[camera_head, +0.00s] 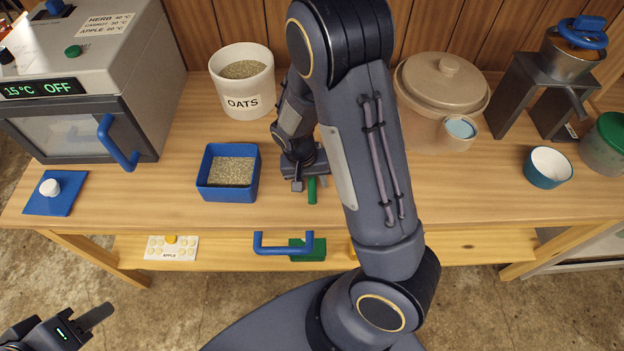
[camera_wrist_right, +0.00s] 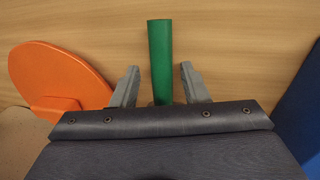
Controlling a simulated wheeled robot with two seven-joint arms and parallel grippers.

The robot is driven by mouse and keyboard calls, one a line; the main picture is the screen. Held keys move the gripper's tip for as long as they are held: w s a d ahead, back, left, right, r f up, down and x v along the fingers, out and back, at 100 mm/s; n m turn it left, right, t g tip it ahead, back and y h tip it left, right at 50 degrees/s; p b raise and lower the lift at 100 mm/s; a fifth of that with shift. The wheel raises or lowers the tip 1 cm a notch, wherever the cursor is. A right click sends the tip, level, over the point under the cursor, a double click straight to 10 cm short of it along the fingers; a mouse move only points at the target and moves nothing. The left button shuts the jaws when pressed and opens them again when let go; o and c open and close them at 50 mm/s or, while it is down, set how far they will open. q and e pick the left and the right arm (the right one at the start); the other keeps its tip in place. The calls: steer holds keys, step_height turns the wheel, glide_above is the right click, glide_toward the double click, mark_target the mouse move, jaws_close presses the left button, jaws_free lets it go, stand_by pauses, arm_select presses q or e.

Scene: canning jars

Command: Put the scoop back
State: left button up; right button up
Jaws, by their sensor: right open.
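A green handle (camera_head: 312,190), which I take to be the scoop's, lies on the table right of the blue bin (camera_head: 208,190). In the right wrist view the green handle (camera_wrist_right: 160,48) stands between the two fingers of my right gripper (camera_wrist_right: 159,70), with a gap on both sides. My right gripper (camera_head: 310,183) is open, low over the table. The scoop's other end is hidden under the gripper. The blue bin holds grain, and the white OATS crock (camera_head: 243,105) behind it also holds grain. My left gripper (camera_head: 75,325) is at the lower left, off the table; its jaw opening is unclear.
An orange round-ended piece (camera_wrist_right: 60,72) lies beside the right gripper. A lidded tan crock (camera_head: 440,90), a blue cup (camera_head: 548,168) and a dark stand (camera_head: 530,95) are on the right. A grey oven (camera_head: 80,85) and blue mat (camera_head: 65,205) are left.

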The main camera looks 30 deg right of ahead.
steer(key=shift+r, duration=0.1)
step_height(320, 180, up, 11)
steer(key=a, duration=0.2)
steer(key=s+a+r+n+t+y, duration=0.2)
steer(key=s+r+t+y, duration=0.1)
steer(key=s+r, duration=0.2)
steer(key=s+a+r+n+t+y, duration=0.1)
steer(key=s+r, duration=0.4)
steer(key=s, duration=0.5)
steer(key=shift+a+r+n+t+y, duration=0.4)
steer(key=shift+n+t+y, duration=0.45)
steer(key=shift+t, duration=0.35)
